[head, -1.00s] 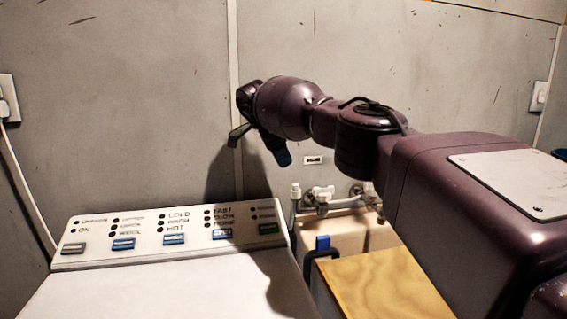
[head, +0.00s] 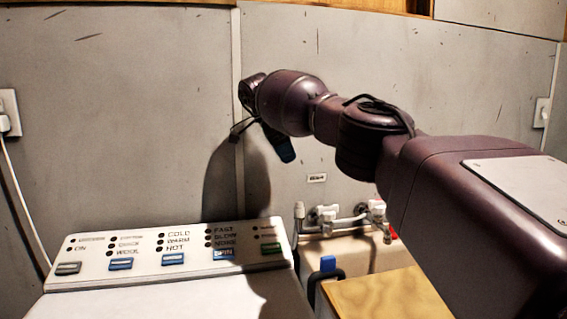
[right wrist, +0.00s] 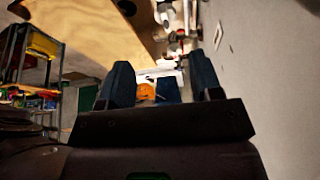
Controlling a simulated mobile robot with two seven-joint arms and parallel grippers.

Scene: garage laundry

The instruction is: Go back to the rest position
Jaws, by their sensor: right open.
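My right arm comes in from the right in the head view and reaches up in front of the grey wall. My right gripper (head: 262,140) is at its far end, above and behind the washer's control panel. Its fingers are spread apart with nothing seen between them. In the right wrist view its two dark blue fingers (right wrist: 160,76) also stand apart, and an orange thing shows between them in the background. My left gripper is not in view.
A white washer (head: 150,302) with a row of buttons (head: 173,259) stands at lower left. Taps (head: 327,218) and a wooden top (head: 385,297) are to its right. The right wrist view shows a shelf with bins (right wrist: 44,45) and a wooden panel (right wrist: 100,25). Wall space around the gripper is clear.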

